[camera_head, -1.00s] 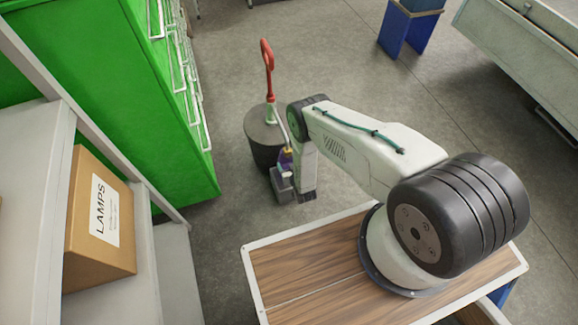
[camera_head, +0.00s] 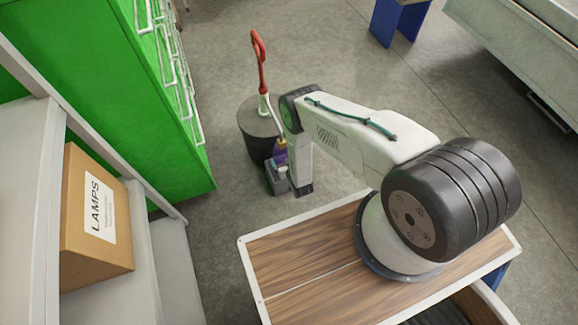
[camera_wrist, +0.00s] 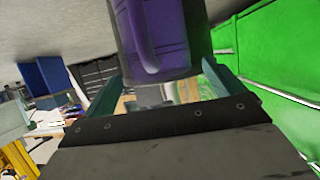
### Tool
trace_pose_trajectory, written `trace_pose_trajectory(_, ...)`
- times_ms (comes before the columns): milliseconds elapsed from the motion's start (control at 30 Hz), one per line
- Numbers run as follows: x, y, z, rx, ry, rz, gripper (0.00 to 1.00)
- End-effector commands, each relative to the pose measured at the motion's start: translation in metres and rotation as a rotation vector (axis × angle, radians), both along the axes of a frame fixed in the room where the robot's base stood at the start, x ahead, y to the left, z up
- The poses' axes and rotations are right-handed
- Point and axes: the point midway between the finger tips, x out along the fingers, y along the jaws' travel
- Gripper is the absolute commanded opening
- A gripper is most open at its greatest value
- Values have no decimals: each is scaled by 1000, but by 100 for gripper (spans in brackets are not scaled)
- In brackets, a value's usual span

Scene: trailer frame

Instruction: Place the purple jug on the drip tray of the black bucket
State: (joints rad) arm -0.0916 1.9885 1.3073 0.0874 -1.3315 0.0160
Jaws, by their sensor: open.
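The black bucket (camera_head: 256,132) stands on the floor in the head view, with a white and red pump (camera_head: 261,68) rising from its grey lid. The purple jug (camera_head: 280,152) shows as a small patch at the bucket's near right side, partly hidden by my arm. In the wrist view the jug (camera_wrist: 163,35) fills the top middle. My gripper (camera_wrist: 162,74) is open, with one teal finger at each side of the jug's lower part. It also shows at the bucket's near side in the head view (camera_head: 278,180). I cannot make out the drip tray.
A green cabinet (camera_head: 165,140) with white handles stands left of the bucket. A shelf with a cardboard box (camera_head: 97,215) is at the near left. A blue stand (camera_head: 400,20) is at the back right. The floor right of my arm is clear.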

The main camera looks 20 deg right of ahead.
Motion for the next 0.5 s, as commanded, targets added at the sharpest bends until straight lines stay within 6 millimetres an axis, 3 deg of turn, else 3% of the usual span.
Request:
trace_pose_trajectory(300,-64,0,26,0,4,1,94)
trace_pose_trajectory(500,-90,0,37,0,2,0,94)
